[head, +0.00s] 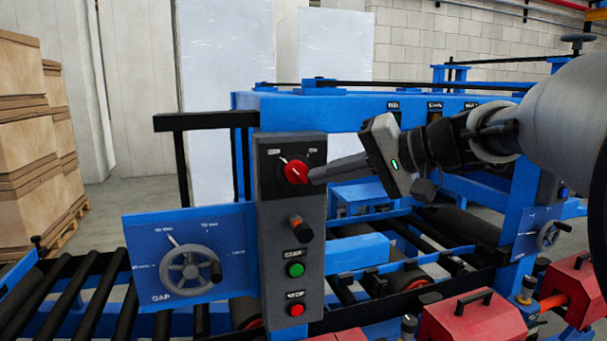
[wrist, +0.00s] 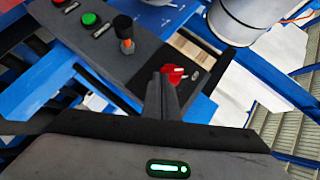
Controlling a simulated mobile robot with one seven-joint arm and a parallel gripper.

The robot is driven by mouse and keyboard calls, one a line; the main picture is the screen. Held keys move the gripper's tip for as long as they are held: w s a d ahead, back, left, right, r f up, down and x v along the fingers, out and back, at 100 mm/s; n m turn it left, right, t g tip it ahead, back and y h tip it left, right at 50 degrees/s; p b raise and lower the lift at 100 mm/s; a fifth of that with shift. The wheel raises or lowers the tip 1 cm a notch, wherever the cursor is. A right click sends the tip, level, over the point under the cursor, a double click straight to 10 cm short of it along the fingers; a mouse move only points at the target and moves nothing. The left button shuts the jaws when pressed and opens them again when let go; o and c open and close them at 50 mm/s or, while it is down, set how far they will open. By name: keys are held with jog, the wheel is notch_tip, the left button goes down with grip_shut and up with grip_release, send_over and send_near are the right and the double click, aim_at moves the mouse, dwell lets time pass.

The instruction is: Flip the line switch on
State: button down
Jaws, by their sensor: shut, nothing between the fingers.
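A grey control box (head: 275,220) stands upright on the blue machine. Near its top, on a dark plate, is a red rotary knob (head: 295,171) with a white mark and small labels too small to read. Below it a lever with a black tip and orange base (head: 300,228) sticks out. My gripper (head: 312,179) is shut and empty, its fingertips right beside the knob's right side. In the wrist view the fingertips (wrist: 165,78) partly cover the red knob (wrist: 177,72); I cannot tell whether they touch it. The lever (wrist: 124,32) shows there, clear of the fingers.
Below the lever are a green button (head: 295,269) and a red button (head: 296,309). A handwheel (head: 190,271) on a blue panel is at the left. Red housings (head: 470,318) are at the lower right. Stacked cartons (head: 30,170) stand at the far left.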

jog(key=shift+f+m+y+b, duration=0.5)
jog(key=shift+m+y+b, duration=0.1)
jog(key=shift+b, duration=0.6)
jog(key=shift+f+y+b, duration=0.15)
jog(key=shift+y+b, duration=0.25)
jog(key=shift+b, duration=0.15)
jog(key=f+m+t+y+b, duration=0.1)
jog(key=m+b, duration=0.1)
jog(key=b, duration=0.1)
jog(key=a+f+m+t+y+b, duration=0.1)
jog(key=m+y+b, duration=0.1)
jog(key=b, duration=0.2)
jog(key=a+m+t+y+b, duration=0.1)
jog(key=m+b, duration=0.1)
jog(key=b, duration=0.1)
jog(key=shift+s+f+m+t+y, duration=0.25)
jog(key=shift+f+m+t+y, duration=0.05)
jog(key=shift+f+m+t, duration=0.1)
jog(key=shift+s+a+f+b, duration=0.1)
jog(key=shift+b, duration=0.5)
